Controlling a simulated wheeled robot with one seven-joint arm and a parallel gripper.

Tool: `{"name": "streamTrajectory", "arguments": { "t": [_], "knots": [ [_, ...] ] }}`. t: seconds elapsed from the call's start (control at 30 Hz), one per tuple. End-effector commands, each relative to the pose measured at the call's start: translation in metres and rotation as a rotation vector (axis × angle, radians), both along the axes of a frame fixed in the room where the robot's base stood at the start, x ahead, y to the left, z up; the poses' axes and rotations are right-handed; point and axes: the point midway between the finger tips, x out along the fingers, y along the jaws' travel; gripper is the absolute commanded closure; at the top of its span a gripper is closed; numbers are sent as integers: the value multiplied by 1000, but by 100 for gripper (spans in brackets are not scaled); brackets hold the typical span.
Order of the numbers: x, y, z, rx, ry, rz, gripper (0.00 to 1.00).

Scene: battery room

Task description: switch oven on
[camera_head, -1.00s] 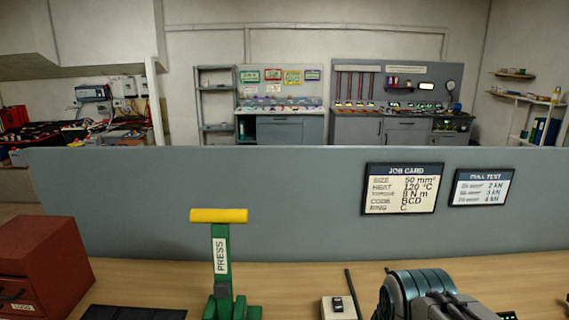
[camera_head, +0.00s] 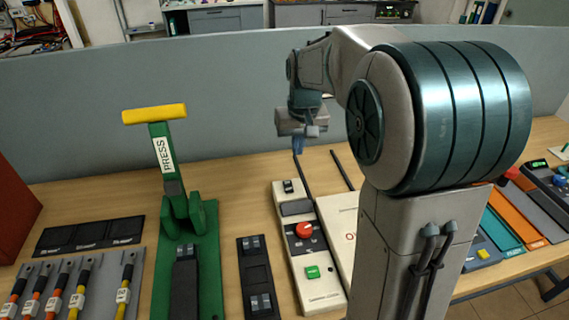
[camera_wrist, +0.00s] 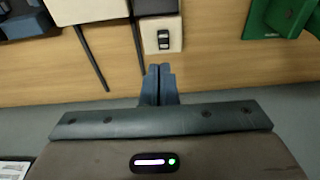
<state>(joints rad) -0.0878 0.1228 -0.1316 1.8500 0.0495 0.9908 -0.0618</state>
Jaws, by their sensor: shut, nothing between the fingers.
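A long white control box (camera_head: 316,287) lies on the bench. It has a black rocker switch (camera_head: 288,186) at its far end, a red knob (camera_head: 304,230) and a green button (camera_head: 312,271). A white panel (camera_head: 342,224) with red lettering lies just right of it, partly hidden by my arm; I cannot read whether either is labelled oven. My gripper (camera_head: 298,148) is shut and empty, pointing down beyond the box's far end. In the wrist view the shut fingertips (camera_wrist: 159,72) are just short of the rocker switch (camera_wrist: 163,38), apart from it in the picture.
A green press (camera_head: 185,215) with a yellow handle stands left of the box. A black two-switch strip (camera_head: 255,278) lies between them. Cables (camera_head: 85,280) lie at the front left. A grey partition (camera_head: 230,100) runs behind the bench.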

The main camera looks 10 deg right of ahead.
Motion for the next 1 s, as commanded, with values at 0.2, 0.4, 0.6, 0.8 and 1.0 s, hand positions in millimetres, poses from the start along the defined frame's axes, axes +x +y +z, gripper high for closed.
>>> {"name": "streamTrajectory", "arguments": {
  "t": [0.2, 0.4, 0.6, 0.8, 1.0],
  "knots": [
    [44, -3, -18, -15, 21, 2, 100],
    [54, -4, -26, -19, 26, 0, 100],
    [57, -5, -53, -18, 29, -1, 100],
    [63, -4, -96, -19, 31, 1, 100],
    [69, -4, -133, -18, 29, 0, 100]
  ]
}}
